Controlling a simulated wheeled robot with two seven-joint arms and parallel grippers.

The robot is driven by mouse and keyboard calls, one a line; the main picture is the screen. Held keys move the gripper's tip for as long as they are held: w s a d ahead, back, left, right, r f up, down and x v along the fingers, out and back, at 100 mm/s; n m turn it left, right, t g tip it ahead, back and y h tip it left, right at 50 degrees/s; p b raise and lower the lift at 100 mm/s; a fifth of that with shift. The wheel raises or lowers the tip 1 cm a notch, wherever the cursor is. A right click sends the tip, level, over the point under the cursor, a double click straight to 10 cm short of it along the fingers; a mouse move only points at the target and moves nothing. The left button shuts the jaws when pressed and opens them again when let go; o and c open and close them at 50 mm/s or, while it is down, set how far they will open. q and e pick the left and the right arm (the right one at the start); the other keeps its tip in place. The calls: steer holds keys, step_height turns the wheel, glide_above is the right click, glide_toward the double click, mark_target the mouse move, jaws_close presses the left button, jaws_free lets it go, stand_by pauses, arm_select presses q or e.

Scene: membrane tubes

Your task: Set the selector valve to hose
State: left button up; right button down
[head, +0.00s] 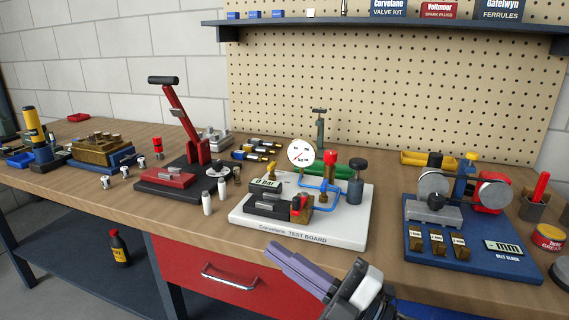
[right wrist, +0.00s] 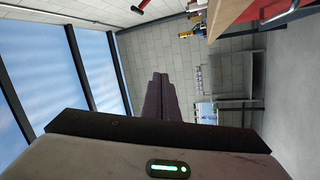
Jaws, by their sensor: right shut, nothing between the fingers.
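The white test board (head: 300,234) stands on the bench in the middle of the head view. It carries a round pressure gauge (head: 300,152), blue tubing (head: 318,187), a black block with a "0 bar" display (head: 266,183), a red knob (head: 330,158) on a post and a small red part (head: 299,204) near the front. I cannot tell which red part is the selector valve, nor its setting. My right gripper (head: 273,250) is in front of the board's front edge, apart from it, shut and empty. Its closed fingers (right wrist: 158,77) show in the right wrist view. My left gripper is not in view.
A red-handled press (head: 180,118) stands left of the board, with white bottles (head: 207,203) between. A pegboard (head: 400,90) and shelf (head: 400,28) are behind. The bench front between board and edge is clear.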

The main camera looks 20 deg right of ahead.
steer(key=s+d+f+m+g+h, duration=0.1)
steer(key=s+f+m+h, duration=0.3)
steer(key=f, duration=0.5)
steer(key=s+d+f+m+g+h, duration=0.1)
steer(key=f+m+h, duration=0.2)
steer(key=f+m, duration=0.5)
steer(key=s+d+f+m+g+h, duration=0.2)
steer(key=s+f+m+h, duration=0.15)
steer(key=f, duration=0.65)
steer(key=s+a+f+m+g, duration=0.3)
steer(key=s+f, duration=0.6)
steer(key=s, duration=0.1)
steer(key=shift+f+m+g, duration=0.15)
steer(key=shift+m+g, duration=0.2)
steer(key=shift+g, duration=0.05)
steer(key=shift+d, duration=0.1)
